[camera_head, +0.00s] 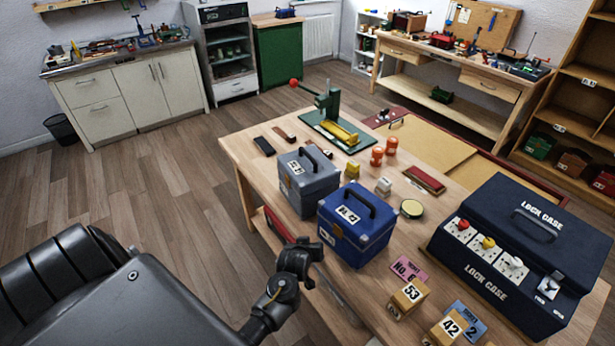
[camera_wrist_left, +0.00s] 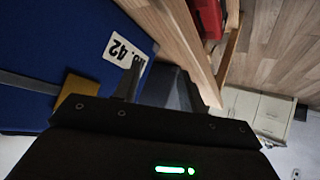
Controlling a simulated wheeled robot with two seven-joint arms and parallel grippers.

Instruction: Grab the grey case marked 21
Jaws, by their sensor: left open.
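The grey case (camera_head: 308,196) stands on the wooden workbench, with a dark handle on its lid and a small white label that is hard to read. The blue case (camera_head: 355,238) stands just in front of it to the right. My left gripper (camera_head: 312,264) is open and empty beside the bench's left edge, near the blue case's left side. In the left wrist view, the open fingers (camera_wrist_left: 163,88) lie beside the blue case (camera_wrist_left: 60,50), whose label reads 42. A grey surface (camera_wrist_left: 172,88), probably the grey case, shows between the fingers. My right gripper is in neither view.
A large dark lock case (camera_head: 520,245) fills the bench's right side. Numbered wooden blocks (camera_head: 408,298) lie in front. Open floor (camera_head: 150,200) lies left of the bench.

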